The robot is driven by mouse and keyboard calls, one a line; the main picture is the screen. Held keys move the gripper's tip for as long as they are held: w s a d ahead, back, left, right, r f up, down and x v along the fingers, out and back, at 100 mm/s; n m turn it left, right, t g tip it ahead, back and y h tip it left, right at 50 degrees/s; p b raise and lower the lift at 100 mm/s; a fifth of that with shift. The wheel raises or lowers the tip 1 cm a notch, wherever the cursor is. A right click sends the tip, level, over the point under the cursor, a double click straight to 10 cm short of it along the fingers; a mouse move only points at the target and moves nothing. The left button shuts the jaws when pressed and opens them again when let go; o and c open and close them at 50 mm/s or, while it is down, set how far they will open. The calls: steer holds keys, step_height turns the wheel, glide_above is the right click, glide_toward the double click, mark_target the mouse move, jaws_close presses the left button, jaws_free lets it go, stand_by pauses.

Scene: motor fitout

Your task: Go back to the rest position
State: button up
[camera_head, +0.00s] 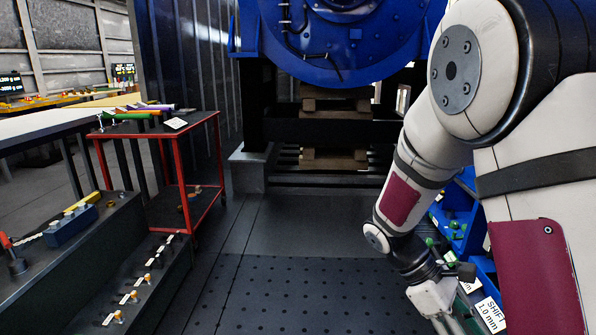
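My arm comes in from the right edge and reaches down toward the lower right. My gripper (450,318) is at the bottom edge of the head view, pointing down. It is beside the blue bins and a white label reading "SHIFT 1.0 mm" (491,314). Its fingertips are partly cut off by the frame, so I cannot tell whether they are open or shut, or whether anything is between them.
Blue bins (461,222) with green parts stand at the right, partly behind my arm. A red-framed cart (187,215) and a dark bench (112,224) with tools stand at left. A large blue motor (345,62) is ahead. The dark perforated floor (300,290) between them is clear.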

steer(key=s+a+r+m+t+y, duration=0.3)
steer(key=s+a+r+m+y, duration=0.25)
steer(key=s, duration=0.55)
steer(key=s+a+r+m+t+y, duration=0.25)
steer(key=s+a+r+m, duration=0.3)
steer(key=s+r, duration=0.35)
step_height(320, 180, up, 32)
steer(key=s+n+t+p, duration=0.1)
steer(key=t+p, duration=0.4)
steer(key=p, duration=2.6)
steer(key=shift+d, duration=0.2)
